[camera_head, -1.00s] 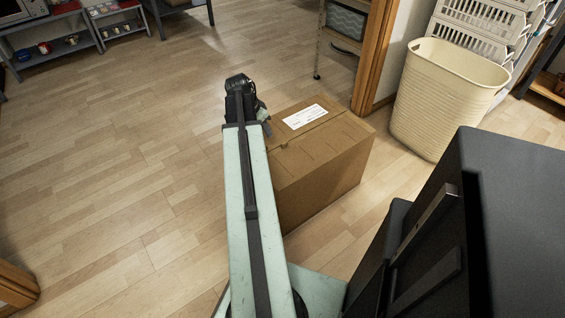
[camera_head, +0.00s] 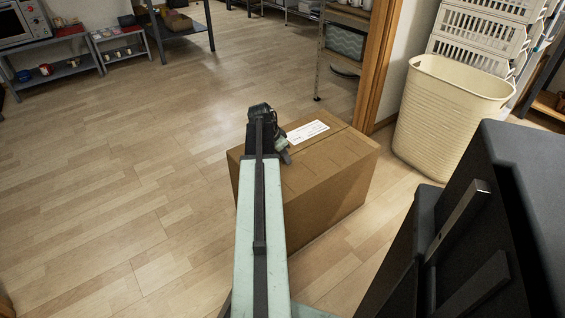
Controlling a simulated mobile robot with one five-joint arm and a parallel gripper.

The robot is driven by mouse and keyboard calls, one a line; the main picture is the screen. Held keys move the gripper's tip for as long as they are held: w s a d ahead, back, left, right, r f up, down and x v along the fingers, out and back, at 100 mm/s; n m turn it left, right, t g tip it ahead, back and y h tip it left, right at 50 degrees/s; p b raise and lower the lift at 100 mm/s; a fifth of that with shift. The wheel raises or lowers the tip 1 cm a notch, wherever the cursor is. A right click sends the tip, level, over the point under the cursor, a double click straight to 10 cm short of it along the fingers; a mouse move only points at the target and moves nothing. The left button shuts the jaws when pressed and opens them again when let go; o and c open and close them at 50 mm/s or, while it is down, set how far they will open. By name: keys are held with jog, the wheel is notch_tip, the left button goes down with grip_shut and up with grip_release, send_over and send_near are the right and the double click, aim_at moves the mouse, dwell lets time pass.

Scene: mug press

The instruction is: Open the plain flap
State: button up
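A brown cardboard box (camera_head: 333,190) stands on the floor in the middle of the head view. Its top flaps lie flat and look closed. The flap on the far side carries a white label (camera_head: 307,132). The near flap (camera_head: 318,163) is plain brown, and a seam runs between the two. My arm reaches forward over the box's left part and hides some of it. My gripper (camera_head: 283,152) is at the arm's far end, over the top of the box near the label. It is small and partly hidden, so I cannot tell its opening or whether it touches the cardboard.
A cream laundry basket (camera_head: 445,120) stands right of the box, before stacked white crates (camera_head: 484,40). A wooden door frame (camera_head: 376,65) rises behind the box. A black cabinet-like body (camera_head: 510,220) fills the lower right. The floor at left is clear.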

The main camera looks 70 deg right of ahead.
jog(key=shift+c, duration=0.3)
jog(key=shift+r, duration=0.1)
grip_shut()
jog(key=shift+w, duration=0.2)
dwell(0.8)
